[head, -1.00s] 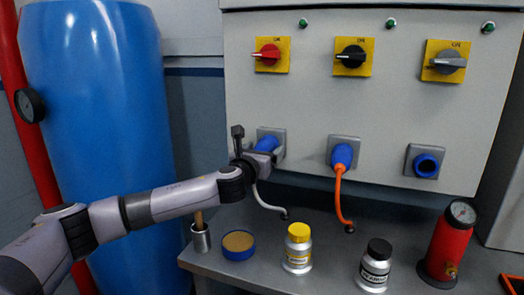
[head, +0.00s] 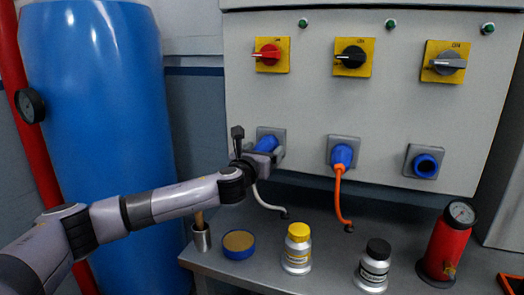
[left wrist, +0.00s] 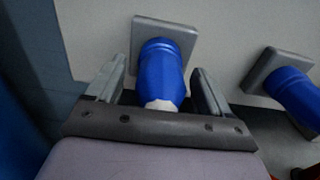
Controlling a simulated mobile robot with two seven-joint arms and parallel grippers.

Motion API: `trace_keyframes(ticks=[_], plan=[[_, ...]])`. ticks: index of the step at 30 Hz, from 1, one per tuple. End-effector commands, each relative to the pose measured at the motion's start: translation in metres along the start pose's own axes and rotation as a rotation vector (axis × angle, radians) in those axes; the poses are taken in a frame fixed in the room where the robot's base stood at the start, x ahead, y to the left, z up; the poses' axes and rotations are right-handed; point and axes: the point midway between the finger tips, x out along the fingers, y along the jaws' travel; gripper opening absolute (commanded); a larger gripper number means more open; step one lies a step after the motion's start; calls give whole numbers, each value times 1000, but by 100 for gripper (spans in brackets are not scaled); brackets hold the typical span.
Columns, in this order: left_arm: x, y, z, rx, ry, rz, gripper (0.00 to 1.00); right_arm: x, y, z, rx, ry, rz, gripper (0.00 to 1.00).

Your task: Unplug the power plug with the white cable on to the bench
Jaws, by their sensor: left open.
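The blue power plug with the white cable (head: 266,144) sits in the left socket of the grey panel. In the left wrist view the plug (left wrist: 162,72) stands between the two open fingers of my left gripper (left wrist: 160,90), with a gap on each side. In the head view my left gripper (head: 263,160) is at the plug and partly covers it. The white cable (head: 265,203) hangs down to the bench (head: 215,255). My right gripper is not in view.
A second blue plug with an orange cable (head: 341,156) is in the middle socket. The right socket (head: 426,166) is empty. On the bench stand a blue tin (head: 239,246), a yellow-capped bottle (head: 297,250), a black-capped bottle (head: 374,268) and a red gauge cylinder (head: 446,243).

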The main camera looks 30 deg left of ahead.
Motion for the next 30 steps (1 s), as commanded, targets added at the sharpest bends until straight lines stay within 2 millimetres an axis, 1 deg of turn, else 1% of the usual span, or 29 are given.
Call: trace_keyframes(ticks=[13, 20, 21, 23, 24, 26, 27, 28, 30], plan=[[0, 0, 1, 0, 0, 0, 81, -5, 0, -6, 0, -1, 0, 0], [0, 0, 0, 0, 0, 0, 81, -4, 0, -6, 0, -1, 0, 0], [0, 0, 0, 0, 0, 0, 74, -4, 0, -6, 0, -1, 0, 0], [0, 0, 0, 0, 0, 0, 55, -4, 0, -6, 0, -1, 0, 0], [0, 0, 0, 0, 0, 0, 42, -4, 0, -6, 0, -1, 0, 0], [0, 0, 0, 0, 0, 0, 22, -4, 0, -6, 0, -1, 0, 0], [0, 0, 0, 0, 0, 0, 9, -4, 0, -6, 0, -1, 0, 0], [0, 0, 1, 0, -2, 0, 6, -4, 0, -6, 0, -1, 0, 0], [0, 0, 1, 0, -2, 0, 6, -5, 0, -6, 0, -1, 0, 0]])
